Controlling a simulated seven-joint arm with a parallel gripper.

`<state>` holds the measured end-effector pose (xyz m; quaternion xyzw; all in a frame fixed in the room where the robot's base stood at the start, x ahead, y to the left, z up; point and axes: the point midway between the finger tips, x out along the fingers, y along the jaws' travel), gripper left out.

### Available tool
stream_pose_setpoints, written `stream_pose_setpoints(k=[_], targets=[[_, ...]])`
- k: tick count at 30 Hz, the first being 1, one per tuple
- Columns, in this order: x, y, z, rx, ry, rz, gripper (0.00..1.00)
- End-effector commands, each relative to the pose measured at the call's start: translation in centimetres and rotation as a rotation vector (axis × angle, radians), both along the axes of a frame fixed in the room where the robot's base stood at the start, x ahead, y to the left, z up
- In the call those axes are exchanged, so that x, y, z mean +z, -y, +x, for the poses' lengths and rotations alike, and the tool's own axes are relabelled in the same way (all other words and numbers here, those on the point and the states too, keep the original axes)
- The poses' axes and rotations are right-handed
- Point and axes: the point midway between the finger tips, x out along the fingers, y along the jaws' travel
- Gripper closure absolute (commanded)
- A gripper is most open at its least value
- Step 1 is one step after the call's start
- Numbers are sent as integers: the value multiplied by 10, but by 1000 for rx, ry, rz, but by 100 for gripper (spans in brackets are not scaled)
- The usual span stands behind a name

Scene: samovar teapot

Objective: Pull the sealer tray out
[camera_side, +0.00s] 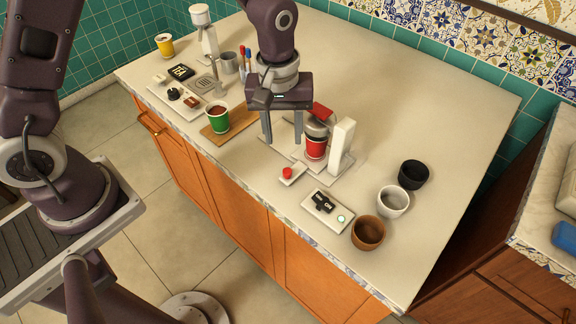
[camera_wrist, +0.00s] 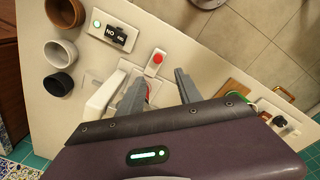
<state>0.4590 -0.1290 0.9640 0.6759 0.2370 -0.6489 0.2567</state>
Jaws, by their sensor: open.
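The sealer stands near the table's front edge, with a white column (camera_side: 342,146), a grey and red head and a flat pale base. A red cup (camera_side: 316,147) sits under the head. I cannot tell the sealer tray apart from the pale base beneath the cup. My gripper (camera_side: 283,141) points down just left of the cup, its fingers apart and nothing visible between them. In the wrist view the gripper (camera_wrist: 160,74) is open, and the white column (camera_wrist: 101,97) is left of its fingers. The cup is mostly hidden behind a finger there.
A red button on a white block (camera_side: 288,175) lies in front of the sealer. A green cup (camera_side: 217,117) stands on a wooden board left. The table behind is clear.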

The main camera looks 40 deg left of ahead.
Motion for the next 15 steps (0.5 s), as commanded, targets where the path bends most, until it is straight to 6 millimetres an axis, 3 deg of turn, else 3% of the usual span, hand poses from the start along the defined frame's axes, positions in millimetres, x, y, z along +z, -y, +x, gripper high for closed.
stream_pose_setpoints(k=[1, 3, 15], targets=[[-20, 4, 1, 28, -25, 5, 59], [-35, 8, 3, 58, -40, 9, 59], [-102, 8, 3, 74, -49, 12, 59]])
